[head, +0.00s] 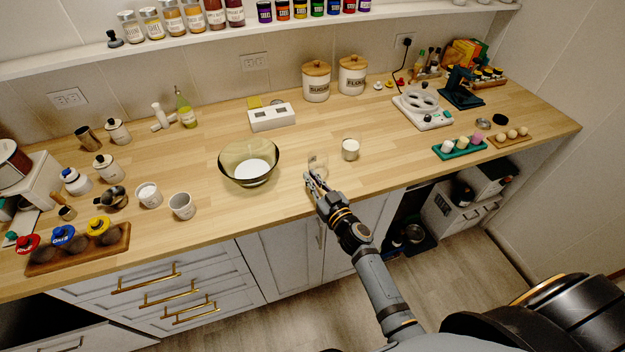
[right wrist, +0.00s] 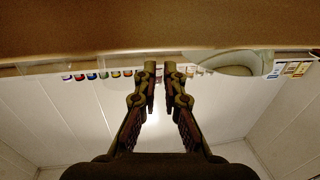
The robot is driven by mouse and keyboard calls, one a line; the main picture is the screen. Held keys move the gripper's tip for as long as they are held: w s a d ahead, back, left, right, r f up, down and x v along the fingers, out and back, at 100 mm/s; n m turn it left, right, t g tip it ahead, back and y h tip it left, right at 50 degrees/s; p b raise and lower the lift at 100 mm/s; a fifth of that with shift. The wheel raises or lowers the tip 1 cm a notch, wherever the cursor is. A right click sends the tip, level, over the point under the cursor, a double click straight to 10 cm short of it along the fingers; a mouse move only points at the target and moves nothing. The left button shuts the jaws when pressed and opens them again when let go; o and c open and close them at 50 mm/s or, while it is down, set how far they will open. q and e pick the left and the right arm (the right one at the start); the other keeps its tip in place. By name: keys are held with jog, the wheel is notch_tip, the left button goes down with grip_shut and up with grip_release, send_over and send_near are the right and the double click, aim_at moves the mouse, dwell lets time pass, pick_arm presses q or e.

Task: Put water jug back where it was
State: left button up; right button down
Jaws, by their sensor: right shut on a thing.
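The water jug (head: 318,160) looks like a small clear glass vessel on the wooden counter (head: 300,204), near the front edge. It stands between the brown glass bowl and a white-filled glass. My right gripper (head: 314,180) reaches over the counter edge and is shut on the jug's near side. The fingers partly hide the jug, and whether it touches the counter is hard to tell. In the right wrist view the fingers (right wrist: 160,72) are a little apart; the clear jug between them is hard to make out. My left gripper is out of view.
A brown glass bowl (head: 249,172) stands left of the jug, and a white-filled glass (head: 350,149) close to its right. A white box (head: 272,117) and lidded canisters (head: 316,82) stand behind. Bare counter lies right of the white-filled glass.

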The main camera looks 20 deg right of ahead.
jog(key=c, duration=1.5)
grip_release()
jog(key=shift+o, duration=0.2)
jog(key=shift+r+p, duration=0.15)
jog(key=shift+p, duration=0.2)
jog(key=shift+s+d, duration=0.1)
jog(key=shift+s, duration=0.2)
jog(key=b+v, duration=0.6)
jog(key=v, duration=0.5)
jog(key=shift+s, duration=0.2)
